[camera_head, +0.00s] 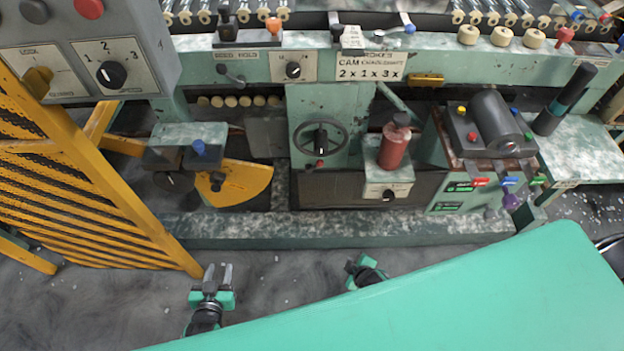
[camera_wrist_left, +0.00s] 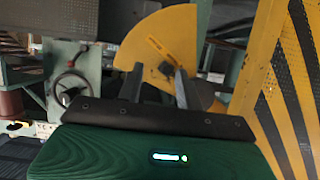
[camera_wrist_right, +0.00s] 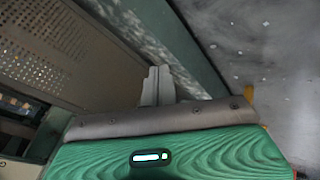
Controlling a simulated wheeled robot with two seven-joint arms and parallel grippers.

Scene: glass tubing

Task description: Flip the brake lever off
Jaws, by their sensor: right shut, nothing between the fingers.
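No readable label marks the brake lever, so I cannot tell for sure which lever it is. A yellow quarter-round plate (camera_head: 243,183) with a dark, blue-knobbed control block (camera_head: 198,155) beside it stands low at left; the plate also shows in the left wrist view (camera_wrist_left: 160,42). My left gripper (camera_head: 218,271) is open and empty, in front of and below that plate, apart from it. In the left wrist view its fingers (camera_wrist_left: 157,84) are spread. My right gripper (camera_head: 361,262) is shut and empty; in its wrist view the fingers (camera_wrist_right: 157,84) meet.
A yellow slatted guard (camera_head: 75,185) stands left, under a grey switch box (camera_head: 95,55). Small levers line the upper rail, one with an orange knob (camera_head: 273,26). A handwheel (camera_head: 320,137), red cylinder (camera_head: 394,147) and black motor (camera_head: 496,120) sit to the right. Grey floor is open in front.

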